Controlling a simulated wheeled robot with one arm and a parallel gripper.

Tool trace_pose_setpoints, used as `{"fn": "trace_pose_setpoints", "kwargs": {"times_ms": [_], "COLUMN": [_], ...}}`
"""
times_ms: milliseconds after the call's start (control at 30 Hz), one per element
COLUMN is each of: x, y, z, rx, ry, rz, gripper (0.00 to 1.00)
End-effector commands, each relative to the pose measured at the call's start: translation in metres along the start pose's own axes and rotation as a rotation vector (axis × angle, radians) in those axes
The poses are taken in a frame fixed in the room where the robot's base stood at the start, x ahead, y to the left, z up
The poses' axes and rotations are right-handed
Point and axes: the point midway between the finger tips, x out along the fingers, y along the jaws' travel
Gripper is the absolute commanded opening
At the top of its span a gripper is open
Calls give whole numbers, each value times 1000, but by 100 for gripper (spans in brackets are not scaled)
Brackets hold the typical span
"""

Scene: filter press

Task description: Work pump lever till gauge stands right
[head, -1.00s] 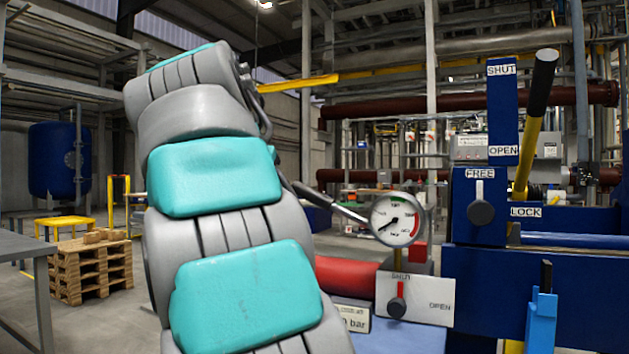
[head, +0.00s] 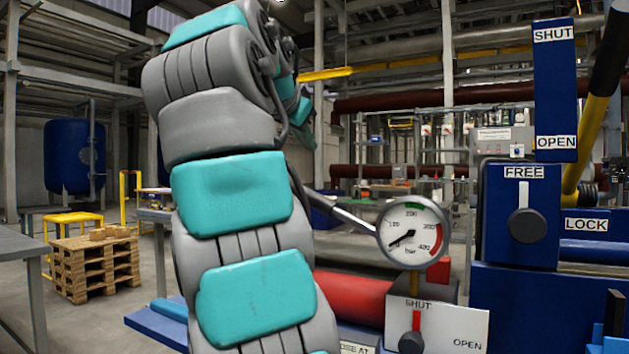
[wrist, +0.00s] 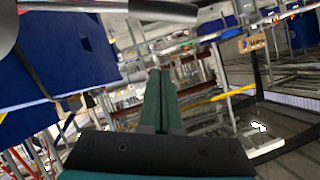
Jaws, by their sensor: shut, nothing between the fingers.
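The round white pressure gauge (head: 412,234) is right of my arm in the head view. Its needle points to the lower left, near the zero end of the scale. A green band is at the top of the dial and a red one at the lower right. A long yellow lever with a black grip (head: 609,45) leans at the far right; I cannot tell whether it is the pump lever. A grey rod (head: 345,215) runs from behind my arm toward the gauge.
Below the gauge, a valve knob (head: 411,341) with a red pointer is turned toward SHUT. A FREE/LOCK knob (head: 527,225) points up at FREE. A red cylinder (head: 352,296) lies behind my arm. A wooden pallet stack (head: 92,268) and a grey table (head: 22,245) stand at left.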

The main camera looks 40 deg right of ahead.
Motion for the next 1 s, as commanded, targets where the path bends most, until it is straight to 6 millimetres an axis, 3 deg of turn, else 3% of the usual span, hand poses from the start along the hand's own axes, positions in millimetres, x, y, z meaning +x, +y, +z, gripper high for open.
{"fn": "trace_pose_setpoints", "kwargs": {"times_ms": [167,367,800,900,1000], "x": [4,23,104,108,110], "y": [0,0,1,3,2], "z": [0,1,2,24,34], "rx": [-1,-1,-2,-3,-4], "ry": [-1,-1,-3,-3,-3], "rz": [0,1,3,1,2], "gripper": [0,0,0,0,0]}}
